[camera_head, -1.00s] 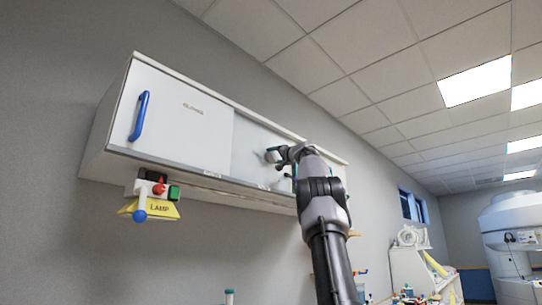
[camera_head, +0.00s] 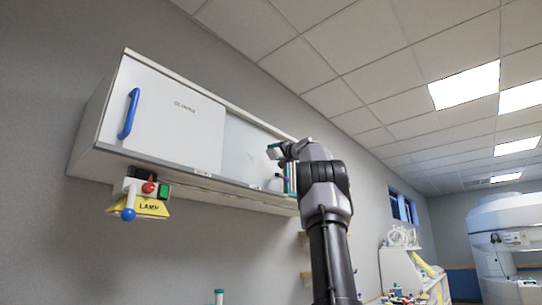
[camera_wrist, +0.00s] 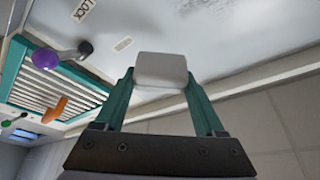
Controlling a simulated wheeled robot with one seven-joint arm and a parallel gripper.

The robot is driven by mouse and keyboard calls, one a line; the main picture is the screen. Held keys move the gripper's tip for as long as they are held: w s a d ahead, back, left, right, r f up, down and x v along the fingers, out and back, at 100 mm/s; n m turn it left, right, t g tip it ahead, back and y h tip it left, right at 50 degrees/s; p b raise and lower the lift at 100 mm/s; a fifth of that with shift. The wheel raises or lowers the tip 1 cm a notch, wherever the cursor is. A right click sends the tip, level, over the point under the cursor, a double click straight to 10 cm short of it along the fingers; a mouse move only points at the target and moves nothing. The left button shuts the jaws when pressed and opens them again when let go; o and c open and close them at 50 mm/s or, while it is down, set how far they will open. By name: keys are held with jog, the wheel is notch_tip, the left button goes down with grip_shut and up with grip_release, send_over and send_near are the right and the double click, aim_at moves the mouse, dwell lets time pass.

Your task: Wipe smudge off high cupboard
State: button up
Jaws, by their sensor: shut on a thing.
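The high cupboard (camera_head: 170,115) hangs on the wall at left in the head view. It has a white door with a blue handle (camera_head: 129,114) and a pale panel or opening to its right. My gripper (camera_head: 276,151) is raised in front of its right part. In the wrist view my gripper (camera_wrist: 160,85) has teal fingers shut on a pale grey-white block (camera_wrist: 161,69). Beyond the block is a pale surface with a dark speckled smudge (camera_wrist: 232,22); its upper part is cut off by the frame. I cannot tell whether the block touches the surface.
The wrist view shows a purple knob (camera_wrist: 46,58), a louvred panel (camera_wrist: 50,80) and an orange handle (camera_wrist: 52,110). Wall below is mostly clear.

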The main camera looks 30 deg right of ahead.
jog(key=shift+s+d, duration=0.1)
jog(key=shift+s, duration=0.2)
jog(key=shift+s+d, duration=0.25)
jog(key=shift+s, duration=0.45)
jog(key=shift+s+d, duration=0.25)
jog(key=shift+s, duration=0.45)
jog(key=shift+s, duration=0.1)
